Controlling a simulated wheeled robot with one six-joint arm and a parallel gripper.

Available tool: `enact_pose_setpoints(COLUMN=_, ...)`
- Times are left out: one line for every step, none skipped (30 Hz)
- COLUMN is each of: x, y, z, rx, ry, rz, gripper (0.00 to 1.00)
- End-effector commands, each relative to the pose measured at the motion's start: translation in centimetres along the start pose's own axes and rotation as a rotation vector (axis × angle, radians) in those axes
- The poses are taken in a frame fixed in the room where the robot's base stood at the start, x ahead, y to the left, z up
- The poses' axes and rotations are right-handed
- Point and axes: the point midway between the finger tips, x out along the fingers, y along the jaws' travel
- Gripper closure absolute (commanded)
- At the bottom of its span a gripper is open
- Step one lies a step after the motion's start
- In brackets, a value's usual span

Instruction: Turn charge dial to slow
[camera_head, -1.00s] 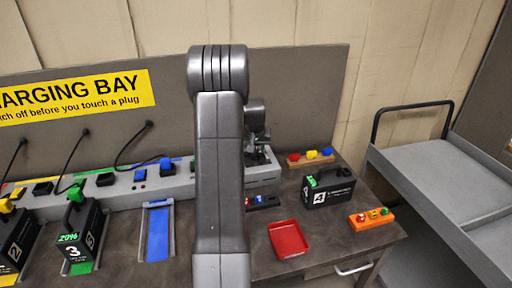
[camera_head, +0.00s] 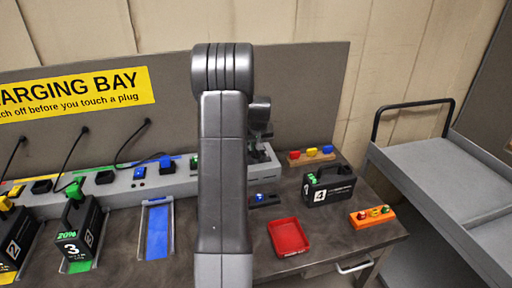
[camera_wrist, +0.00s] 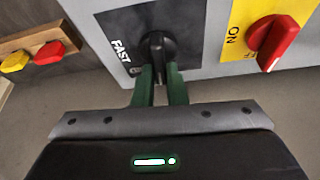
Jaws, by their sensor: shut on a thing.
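The charge dial (camera_wrist: 158,46) is a black round knob on a black plate on the grey charging unit's face. White lettering reading FAST lies to its left in the wrist view; other marks are partly hidden by the fingers. My gripper (camera_wrist: 160,76) has two green fingers closed on the dial's grip, one on each side. The dial's ridge stands roughly upright in the picture; I cannot tell its exact setting. In the head view my arm hides the dial, and my wrist shows by the right end of the grey charging unit (camera_head: 265,168).
A red switch (camera_wrist: 272,42) on a yellow plate marked ON is close right of the dial. A wooden rack (camera_wrist: 40,42) with red and yellow pieces is at left. A red tray (camera_head: 288,237), black battery 4 (camera_head: 330,187) and orange block (camera_head: 372,217) stand on the bench.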

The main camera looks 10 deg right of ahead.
Motion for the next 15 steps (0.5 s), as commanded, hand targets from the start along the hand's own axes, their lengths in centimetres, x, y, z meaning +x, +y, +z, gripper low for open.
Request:
enact_pose_setpoints(x=0.20, y=0.08, z=0.12, rx=-0.023, ry=-0.001, rz=-0.010, gripper=1.00)
enact_pose_setpoints(x=0.20, y=0.06, z=0.14, rx=-0.038, ry=-0.001, rz=-0.017, gripper=1.00)
enact_pose_setpoints(x=0.18, y=0.06, z=0.13, rx=-0.057, ry=-0.001, rz=-0.024, gripper=1.00)
enact_pose_setpoints(x=0.16, y=0.04, z=0.11, rx=-0.068, ry=-0.001, rz=-0.028, gripper=1.00)
enact_pose_setpoints(x=0.14, y=0.02, z=0.09, rx=-0.078, ry=0.000, rz=-0.033, gripper=1.00)
enact_pose_setpoints(x=0.11, y=0.00, z=0.08, rx=-0.088, ry=0.000, rz=-0.037, gripper=1.00)
enact_pose_setpoints(x=0.09, y=-0.02, z=0.07, rx=-0.095, ry=0.000, rz=-0.039, gripper=1.00)
enact_pose_setpoints(x=0.07, y=-0.03, z=0.07, rx=-0.099, ry=0.000, rz=-0.041, gripper=1.00)
enact_pose_setpoints(x=0.05, y=-0.04, z=0.07, rx=-0.102, ry=-0.001, rz=-0.043, gripper=1.00)
enact_pose_setpoints(x=0.04, y=-0.04, z=0.07, rx=-0.104, ry=-0.001, rz=-0.043, gripper=1.00)
enact_pose_setpoints(x=0.03, y=-0.05, z=0.07, rx=-0.105, ry=-0.001, rz=-0.044, gripper=1.00)
enact_pose_setpoints(x=0.02, y=-0.05, z=0.07, rx=-0.105, ry=-0.001, rz=-0.044, gripper=1.00)
enact_pose_setpoints(x=0.02, y=-0.05, z=0.07, rx=-0.105, ry=-0.001, rz=-0.044, gripper=1.00)
enact_pose_setpoints(x=0.02, y=-0.06, z=0.07, rx=-0.105, ry=-0.001, rz=-0.043, gripper=1.00)
enact_pose_setpoints(x=0.02, y=-0.05, z=0.07, rx=-0.105, ry=-0.001, rz=-0.043, gripper=1.00)
